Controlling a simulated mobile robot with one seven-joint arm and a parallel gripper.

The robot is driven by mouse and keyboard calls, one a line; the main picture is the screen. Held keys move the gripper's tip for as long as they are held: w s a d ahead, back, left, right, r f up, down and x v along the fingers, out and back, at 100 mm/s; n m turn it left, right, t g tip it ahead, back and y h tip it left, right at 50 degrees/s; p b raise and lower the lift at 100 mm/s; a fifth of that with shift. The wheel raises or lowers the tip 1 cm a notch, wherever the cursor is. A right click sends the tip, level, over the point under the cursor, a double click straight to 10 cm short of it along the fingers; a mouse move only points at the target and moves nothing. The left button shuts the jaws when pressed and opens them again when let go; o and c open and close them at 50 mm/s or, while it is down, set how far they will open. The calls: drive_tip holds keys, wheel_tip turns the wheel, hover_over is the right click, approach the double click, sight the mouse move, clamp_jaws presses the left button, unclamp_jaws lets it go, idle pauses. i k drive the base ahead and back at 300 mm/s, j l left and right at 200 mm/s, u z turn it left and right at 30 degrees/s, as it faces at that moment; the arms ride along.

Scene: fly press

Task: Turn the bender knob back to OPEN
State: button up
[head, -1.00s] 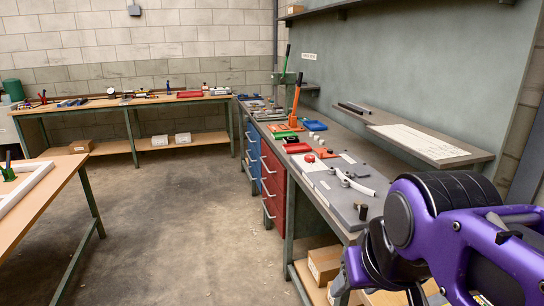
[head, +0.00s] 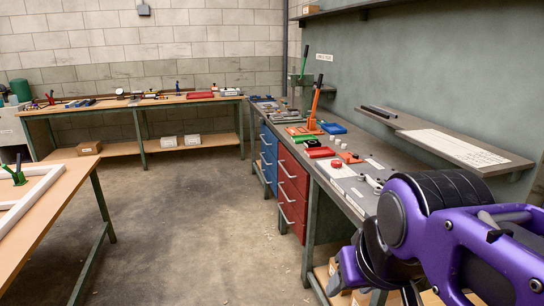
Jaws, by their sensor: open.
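A grey plate (head: 355,188) lies on the right-hand bench, partly hidden behind my purple arm. A small red round piece (head: 336,163) sits at its far end, beside an orange piece (head: 350,157). The red piece looks like a knob, but its marking and the OPEN label are too small to read. A pale curved part on the plate shows only in part, next to my arm. My arm fills the lower right of the head view. My gripper does not show.
The right-hand bench (head: 385,142) has red and blue drawers (head: 292,190) and an orange-levered tool (head: 315,100). A shelf (head: 440,140) juts from the wall above it. A wooden table (head: 50,225) stands at left. The concrete floor (head: 200,220) between is clear.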

sight(337, 164)
drive_tip(key=i+j+u, duration=0.3)
drive_tip(key=i+j, duration=0.5)
drive_tip(key=i, duration=0.35)
drive_tip(key=i+j+u, duration=0.15)
drive_tip(key=i, duration=0.4)
drive_tip(key=i+z, duration=0.45)
drive_tip(key=i+j+z, duration=0.25)
drive_tip(key=z, duration=0.2)
drive_tip(key=i+j+z, duration=0.1)
drive_tip(key=i+z, duration=0.2)
drive_tip(key=z, duration=0.15)
drive_tip(key=i+j+z, duration=0.2)
drive_tip(key=z, duration=0.3)
drive_tip(key=i+j+z, duration=0.3)
drive_tip(key=z, duration=0.15)
drive_tip(key=i+j+z, duration=0.2)
drive_tip(key=j+z, duration=0.25)
